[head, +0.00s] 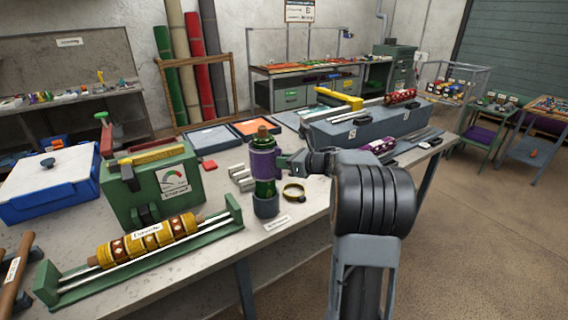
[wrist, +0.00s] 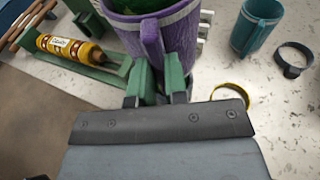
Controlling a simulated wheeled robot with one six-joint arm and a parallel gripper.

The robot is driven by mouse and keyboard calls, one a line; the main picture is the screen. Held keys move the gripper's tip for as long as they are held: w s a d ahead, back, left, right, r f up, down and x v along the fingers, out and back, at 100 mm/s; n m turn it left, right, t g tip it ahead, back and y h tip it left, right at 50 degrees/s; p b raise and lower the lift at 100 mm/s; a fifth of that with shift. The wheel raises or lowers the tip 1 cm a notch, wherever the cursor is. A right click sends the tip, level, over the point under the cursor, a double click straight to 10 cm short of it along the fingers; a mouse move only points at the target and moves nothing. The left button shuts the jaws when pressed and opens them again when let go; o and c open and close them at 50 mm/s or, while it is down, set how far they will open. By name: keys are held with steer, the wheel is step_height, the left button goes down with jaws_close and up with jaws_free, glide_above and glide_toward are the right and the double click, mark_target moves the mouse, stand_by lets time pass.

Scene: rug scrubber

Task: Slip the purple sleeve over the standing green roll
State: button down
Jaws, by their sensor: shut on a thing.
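The green roll (head: 265,188) stands upright in a dark grey cup (head: 266,206) on the bench, with a brown knob on top. The purple sleeve (head: 263,163) is around the roll's upper middle; green shows above and below it. In the wrist view the purple sleeve (wrist: 182,38) fills the top, with the green roll (wrist: 140,5) inside it. My gripper (head: 285,162) comes from the right and is shut on the sleeve's purple side tab. Its green fingers (wrist: 160,82) show in the wrist view. The sleeve's lower edge is partly hidden there.
A yellow ring (head: 293,191) lies right of the cup. Grey metal pieces (head: 241,178) lie behind left. A green gauge box (head: 155,187) and a rack with a yellow roller (head: 150,240) stand left. A grey toolbox (head: 365,125) is behind right.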

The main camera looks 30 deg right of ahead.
step_height(320, 180, down, 7)
steer(key=b, duration=0.8)
steer(key=shift+f+b, duration=0.15)
steer(key=shift+b, duration=0.15)
steer(key=c, duration=1.1)
jaws_free()
steer(key=shift+o, duration=0.2)
